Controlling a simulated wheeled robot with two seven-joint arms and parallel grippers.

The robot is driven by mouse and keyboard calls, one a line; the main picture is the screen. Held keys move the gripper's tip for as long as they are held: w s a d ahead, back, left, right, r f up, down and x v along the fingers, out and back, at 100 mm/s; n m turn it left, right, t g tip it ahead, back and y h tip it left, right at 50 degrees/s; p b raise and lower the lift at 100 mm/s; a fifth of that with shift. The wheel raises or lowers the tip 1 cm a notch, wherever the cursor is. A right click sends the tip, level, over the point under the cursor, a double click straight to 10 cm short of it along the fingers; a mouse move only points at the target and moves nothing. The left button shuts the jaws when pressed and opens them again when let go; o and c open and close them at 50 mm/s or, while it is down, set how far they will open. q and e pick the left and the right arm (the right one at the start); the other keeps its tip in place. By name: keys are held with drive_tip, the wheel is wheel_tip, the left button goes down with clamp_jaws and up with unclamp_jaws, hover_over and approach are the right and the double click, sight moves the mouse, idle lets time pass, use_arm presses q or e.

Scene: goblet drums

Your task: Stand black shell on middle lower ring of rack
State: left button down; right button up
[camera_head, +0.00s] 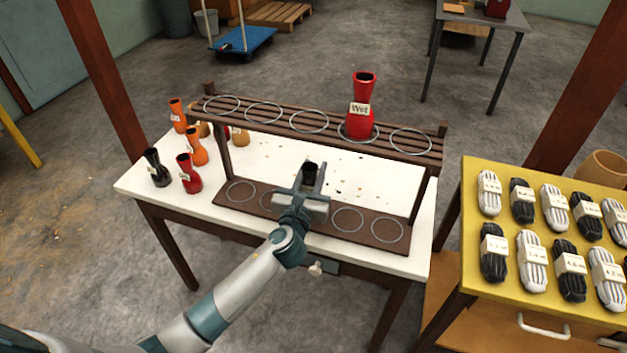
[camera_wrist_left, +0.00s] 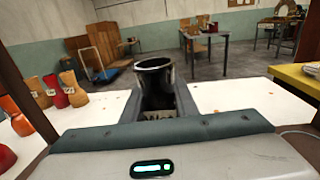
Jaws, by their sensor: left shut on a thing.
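The wooden rack (camera_head: 286,118) stands on the white table, with rings on an upper shelf and a lower board. My left gripper (camera_head: 312,184) is shut on a black shell (camera_head: 309,172) above the middle of the lower board. The shell's open mouth faces up, and it looks about upright in the left wrist view (camera_wrist_left: 154,75). Its lower part is hidden by my gripper, so I cannot tell whether it touches the board. The middle lower ring is hidden behind my gripper; lower rings on both sides show empty. My right gripper is out of view.
A red shell (camera_head: 363,124) with a label stands on the upper shelf's second ring from the right. Another black shell (camera_head: 157,170), a red one (camera_head: 188,176) and several orange and tan shells stand left. A yellow table (camera_head: 470,225) with labelled bundles is at right.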

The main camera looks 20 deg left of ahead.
sight(313, 180)
use_arm(q)
wheel_tip(313, 180, down, 3)
drive_tip(key=shift+f+b, duration=0.15)
drive_tip(key=shift+b, duration=0.15)
drive_tip(key=shift+f, duration=0.15)
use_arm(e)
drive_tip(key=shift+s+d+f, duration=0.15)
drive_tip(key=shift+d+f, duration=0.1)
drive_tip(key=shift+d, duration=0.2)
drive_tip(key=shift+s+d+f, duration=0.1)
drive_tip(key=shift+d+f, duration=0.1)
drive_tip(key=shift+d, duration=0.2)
use_arm(q)
drive_tip(key=c, duration=1.4)
unclamp_jaws()
drive_tip(key=shift+f, duration=0.1)
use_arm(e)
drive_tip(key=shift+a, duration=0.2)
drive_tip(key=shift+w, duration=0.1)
